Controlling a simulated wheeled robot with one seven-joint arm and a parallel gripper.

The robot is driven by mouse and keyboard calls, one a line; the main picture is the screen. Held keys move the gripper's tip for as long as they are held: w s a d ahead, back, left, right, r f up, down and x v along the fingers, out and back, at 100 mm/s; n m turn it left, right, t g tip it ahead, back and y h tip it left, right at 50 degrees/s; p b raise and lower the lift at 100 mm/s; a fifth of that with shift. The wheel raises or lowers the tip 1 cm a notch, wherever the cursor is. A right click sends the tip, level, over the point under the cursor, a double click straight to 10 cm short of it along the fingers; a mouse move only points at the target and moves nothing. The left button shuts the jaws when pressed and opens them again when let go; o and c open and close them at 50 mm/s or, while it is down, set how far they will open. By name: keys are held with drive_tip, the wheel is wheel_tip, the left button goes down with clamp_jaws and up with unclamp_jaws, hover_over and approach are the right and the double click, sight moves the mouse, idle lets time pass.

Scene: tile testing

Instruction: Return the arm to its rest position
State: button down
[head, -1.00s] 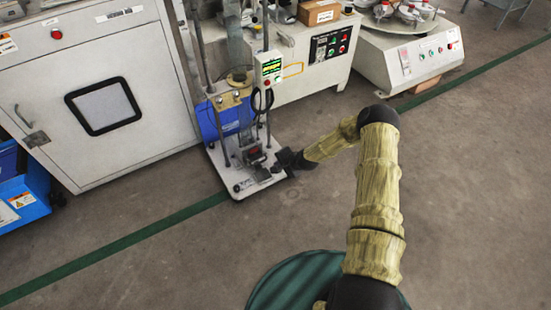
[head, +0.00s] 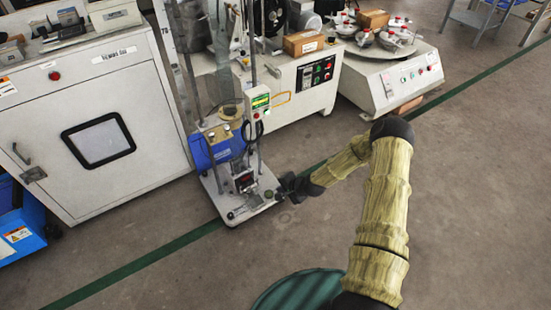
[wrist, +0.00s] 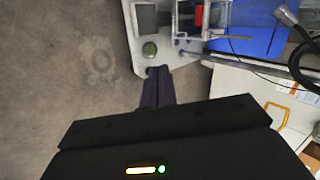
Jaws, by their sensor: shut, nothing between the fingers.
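My gripper (head: 283,186) is at the end of my outstretched arm, beside the right edge of the tile testing stand's white base plate (head: 236,213) in the head view. In the wrist view my gripper (wrist: 157,72) shows as two dark fingers held together with nothing between them. Their tips overlap the edge of the base plate in that view; I cannot tell whether they touch it. A round green knob or button (wrist: 149,50) sits on the plate just beyond the fingertips.
The testing stand has upright posts and a blue part (head: 222,146). A white cabinet (head: 100,185) stands to the left, with blue bins (head: 18,232) beside it. A white machine with red-topped holders (head: 395,75) stands at the back right. The floor (head: 480,190) at right is clear.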

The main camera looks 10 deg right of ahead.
drive_tip(key=s+d+r+n+g+h+p, duration=0.15)
drive_tip(key=s+r+n+p, duration=0.35)
drive_tip(key=r, duration=0.9)
drive_tip(key=s+r+n+g+h+p, duration=0.25)
drive_tip(key=s+r, duration=0.35)
drive_tip(key=r, duration=0.9)
drive_tip(key=s+r+n+p, duration=0.4)
drive_tip(key=s+r, duration=1)
drive_tip(key=r, duration=0.1)
drive_tip(key=w+p+v, duration=0.2)
drive_tip(key=p+v, duration=1)
drive_tip(key=w+a+r+p+v, duration=0.1)
drive_tip(key=w+p+v, duration=0.2)
drive_tip(key=p+v, duration=0.9)
drive_tip(key=w+a+p+v, duration=0.1)
drive_tip(key=w+p+v, duration=0.1)
drive_tip(key=p+v, duration=1)
drive_tip(key=shift+w+a+r+h+p, duration=0.3)
drive_tip(key=shift+r+h+p, duration=0.1)
drive_tip(key=shift+r+p, duration=0.35)
drive_tip(key=shift+w+m, duration=0.15)
drive_tip(key=shift+m, duration=0.1)
drive_tip(key=shift+d, duration=0.15)
